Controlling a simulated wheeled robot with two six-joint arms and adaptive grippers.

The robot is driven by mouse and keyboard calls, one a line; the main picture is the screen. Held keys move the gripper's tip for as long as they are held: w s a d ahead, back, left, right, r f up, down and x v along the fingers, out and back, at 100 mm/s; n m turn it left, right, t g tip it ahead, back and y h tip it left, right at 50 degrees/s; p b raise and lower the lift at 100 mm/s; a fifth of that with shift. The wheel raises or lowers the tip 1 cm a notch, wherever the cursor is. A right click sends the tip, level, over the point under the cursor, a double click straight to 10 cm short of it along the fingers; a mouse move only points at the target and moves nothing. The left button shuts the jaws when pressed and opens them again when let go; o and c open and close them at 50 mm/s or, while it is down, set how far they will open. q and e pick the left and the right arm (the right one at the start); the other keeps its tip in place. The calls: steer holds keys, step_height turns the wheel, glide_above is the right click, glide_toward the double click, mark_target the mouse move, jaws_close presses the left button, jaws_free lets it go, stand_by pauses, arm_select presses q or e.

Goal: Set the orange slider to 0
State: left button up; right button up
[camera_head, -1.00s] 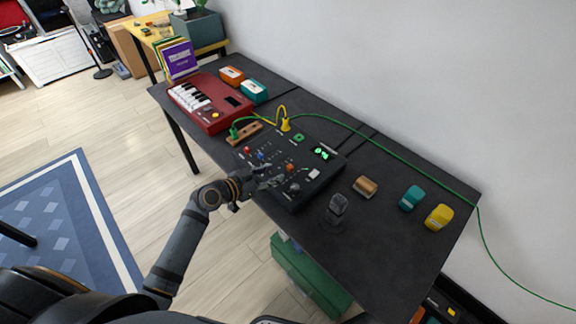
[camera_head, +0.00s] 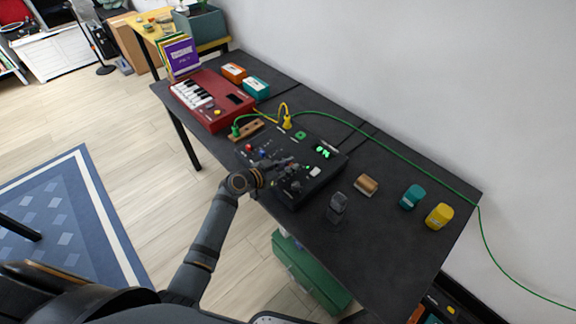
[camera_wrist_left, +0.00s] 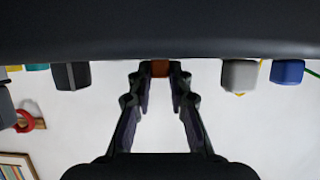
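The black slider panel (camera_head: 318,186) lies on the dark table in the head view, with coloured caps, a green lit display (camera_head: 323,151) and a white button (camera_head: 315,171). My left gripper (camera_head: 290,165) is low over its middle. In the left wrist view, the orange slider cap (camera_wrist_left: 160,68) sits between the two fingertips of my left gripper (camera_wrist_left: 160,75), which close in on both its sides. In the head view the fingers largely hide this cap. The slider's scale marks are too small to read. My right gripper is not in view.
In the left wrist view, grey (camera_wrist_left: 240,75), blue (camera_wrist_left: 287,72) and black (camera_wrist_left: 71,75) caps flank the fingers. A red keyboard (camera_head: 212,98), plugged cables and a wooden strip (camera_head: 246,131) lie farther left. A dark upright object (camera_head: 337,207) stands close right of the panel.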

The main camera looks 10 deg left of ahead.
arm_select(q)
jaws_close()
steer(key=shift+s+a, duration=0.1)
steer(key=shift+s, duration=0.1)
steer(key=s+a, duration=0.1)
steer(key=s+a+b, duration=0.1)
steer(key=s, duration=0.1)
steer(key=s+a, duration=0.1)
steer(key=shift+s+b, duration=0.2)
steer(key=shift+b, duration=0.2)
steer(key=o, duration=0.9)
jaws_free()
steer(key=shift+s, duration=0.1)
steer(key=shift+c, duration=0.2)
